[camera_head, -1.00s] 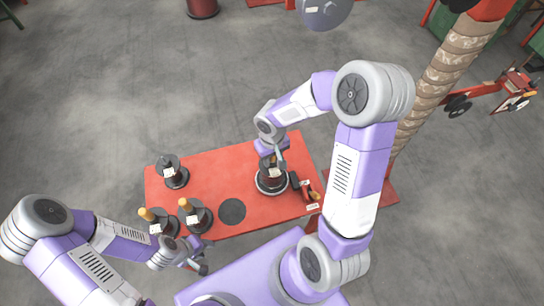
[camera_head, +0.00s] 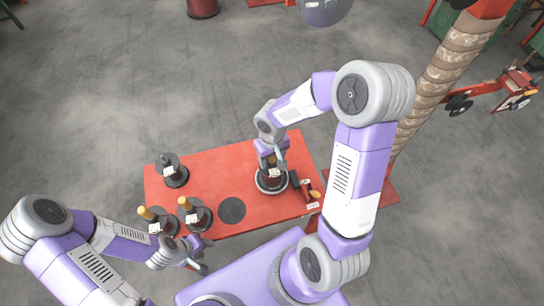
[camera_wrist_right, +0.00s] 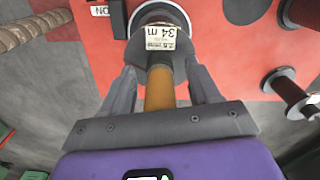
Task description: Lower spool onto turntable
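The spool (camera_head: 272,172), dark with a white label, stands upright over the round turntable (camera_head: 261,188) at the right of the red table. My right gripper (camera_head: 277,160) is at the handle. In the wrist view its fingers (camera_wrist_right: 160,75) stand either side of the handle with gaps, so it is open. The spool's underside is hidden. My left gripper (camera_head: 205,256) is empty, its fingers apart, near the table's front edge.
Two spools with wooden handles (camera_head: 185,203) (camera_head: 146,213) stand at the table's front left, and another spool (camera_head: 172,172) stands behind them. A dark disc (camera_head: 232,210) lies on the red table (camera_head: 215,178). A small switch device (camera_head: 308,190) sits right of the turntable.

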